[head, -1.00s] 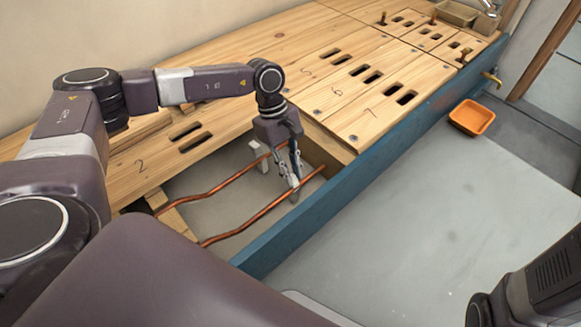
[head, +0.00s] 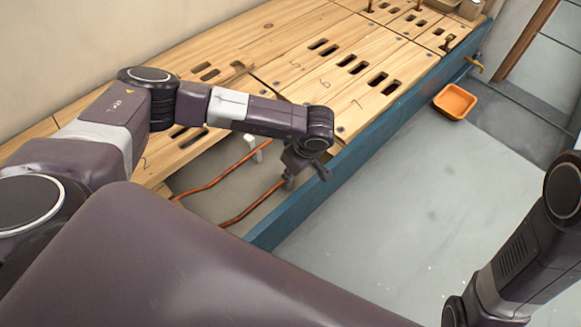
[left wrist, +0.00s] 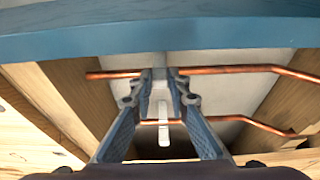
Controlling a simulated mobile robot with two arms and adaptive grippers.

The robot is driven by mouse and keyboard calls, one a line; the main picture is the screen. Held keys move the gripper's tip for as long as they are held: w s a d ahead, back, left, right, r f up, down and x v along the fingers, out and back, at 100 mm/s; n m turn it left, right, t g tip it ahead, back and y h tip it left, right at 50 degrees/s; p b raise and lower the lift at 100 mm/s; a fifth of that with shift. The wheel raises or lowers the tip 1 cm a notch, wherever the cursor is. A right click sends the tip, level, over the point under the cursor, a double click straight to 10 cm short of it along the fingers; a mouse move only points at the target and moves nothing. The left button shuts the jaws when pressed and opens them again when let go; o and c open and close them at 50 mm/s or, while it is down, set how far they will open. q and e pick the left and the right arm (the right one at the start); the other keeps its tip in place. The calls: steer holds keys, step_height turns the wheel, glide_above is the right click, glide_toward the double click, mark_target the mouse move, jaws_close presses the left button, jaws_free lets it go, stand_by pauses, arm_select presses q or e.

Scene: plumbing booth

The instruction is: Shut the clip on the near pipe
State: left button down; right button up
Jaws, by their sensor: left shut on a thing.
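The near copper pipe (head: 252,204) runs along the open bay beside the blue board; it also shows in the left wrist view (left wrist: 225,70). My left gripper (head: 289,182) is low over this pipe, its wrist tilted over towards the blue board. In the left wrist view the fingertips (left wrist: 159,74) straddle the pipe, close together, with a pale clip (left wrist: 159,84) between them. The fingers and wrist hide most of that clip, so I cannot see whether it is closed. The far copper pipe (head: 217,179) has a white clip (head: 258,143) standing on it. My right gripper is out of view.
The blue board (head: 345,173) edges the bay closely. Wooden deck panels (head: 330,85) with slots lie on both sides of the bay. An orange tray (head: 455,101) is on the grey floor, which is otherwise mostly clear.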

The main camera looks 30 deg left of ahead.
arm_select(q)
steer(key=shift+d, duration=0.1)
stand_by(0.4)
steer(key=c, duration=1.8)
jaws_free()
steer(key=shift+f, duration=0.1)
steer(key=shift+c, duration=0.2)
steer(key=v, duration=1.2)
steer(key=shift+s, duration=0.1)
